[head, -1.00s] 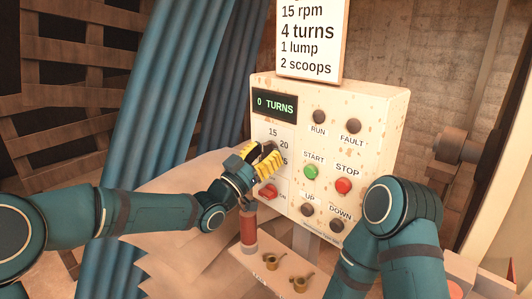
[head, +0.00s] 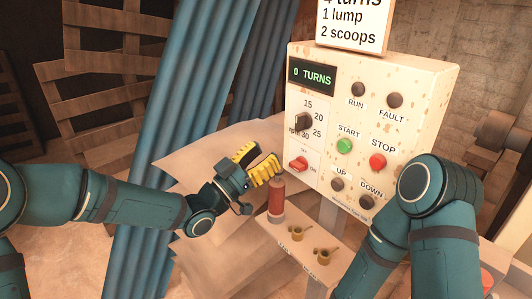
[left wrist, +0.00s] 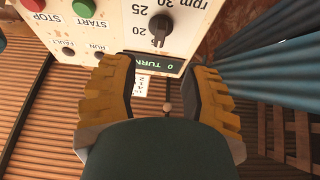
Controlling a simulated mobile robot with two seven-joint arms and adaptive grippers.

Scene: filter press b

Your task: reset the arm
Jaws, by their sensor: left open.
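My left gripper (head: 252,168) has yellow toothed fingers. It is open and empty, in front and to the left of the control panel (head: 425,95), apart from it. In the left wrist view its two fingers (left wrist: 160,95) stand wide apart with nothing between them, and the panel shows upside down. My right arm (head: 440,200) comes in at the lower right, in front of the panel's lower right corner; its gripper does not show.
The panel has a "0 TURNS" display (head: 312,75), a black rpm knob (head: 304,121), a red switch (head: 298,164), a green START button (head: 345,146) and a red STOP button (head: 377,162).

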